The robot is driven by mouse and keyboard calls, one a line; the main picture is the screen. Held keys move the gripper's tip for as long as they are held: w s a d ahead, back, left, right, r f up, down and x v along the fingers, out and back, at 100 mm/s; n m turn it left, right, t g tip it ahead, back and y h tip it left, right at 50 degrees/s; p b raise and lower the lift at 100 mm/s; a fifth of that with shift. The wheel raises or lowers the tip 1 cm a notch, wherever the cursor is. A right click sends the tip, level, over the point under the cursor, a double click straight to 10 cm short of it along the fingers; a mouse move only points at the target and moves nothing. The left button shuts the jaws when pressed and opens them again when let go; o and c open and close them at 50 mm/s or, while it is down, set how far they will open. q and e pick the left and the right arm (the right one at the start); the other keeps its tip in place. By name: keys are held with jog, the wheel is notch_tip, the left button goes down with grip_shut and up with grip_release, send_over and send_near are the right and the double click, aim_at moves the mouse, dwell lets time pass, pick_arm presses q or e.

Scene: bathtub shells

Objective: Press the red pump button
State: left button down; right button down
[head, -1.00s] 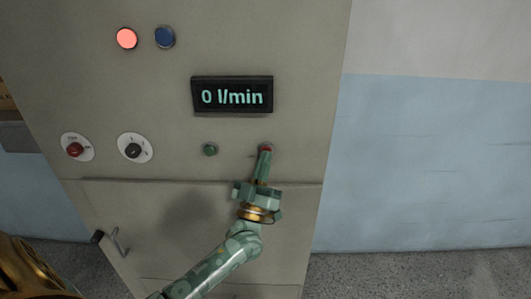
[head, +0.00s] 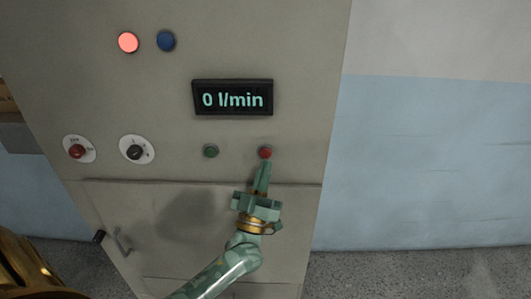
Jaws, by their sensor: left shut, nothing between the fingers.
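The red pump button (head: 265,152) is a small round button on the grey cabinet panel (head: 230,40), to the right of a green button (head: 211,151). My left gripper (head: 264,164) is shut and empty. Its fingertips are just below the red button in the picture, and the button shows uncovered above them. I cannot tell whether they touch the panel. The display (head: 233,98) above reads 0 l/min. My right gripper is not in view.
A lit red lamp (head: 128,42) and a blue one (head: 166,41) are at the upper left. A red knob (head: 77,151) and a black knob (head: 134,152) sit at the left. A handle (head: 121,242) sticks out from the lower door.

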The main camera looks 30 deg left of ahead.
pick_arm(q)
jog(key=shift+s+d+p, duration=0.3)
jog(key=shift+s+d, duration=0.2)
jog(key=shift+s, duration=0.3)
jog(key=shift+s+d+p, duration=0.25)
jog(key=shift+s+d, duration=0.25)
jog(key=shift+s, duration=0.3)
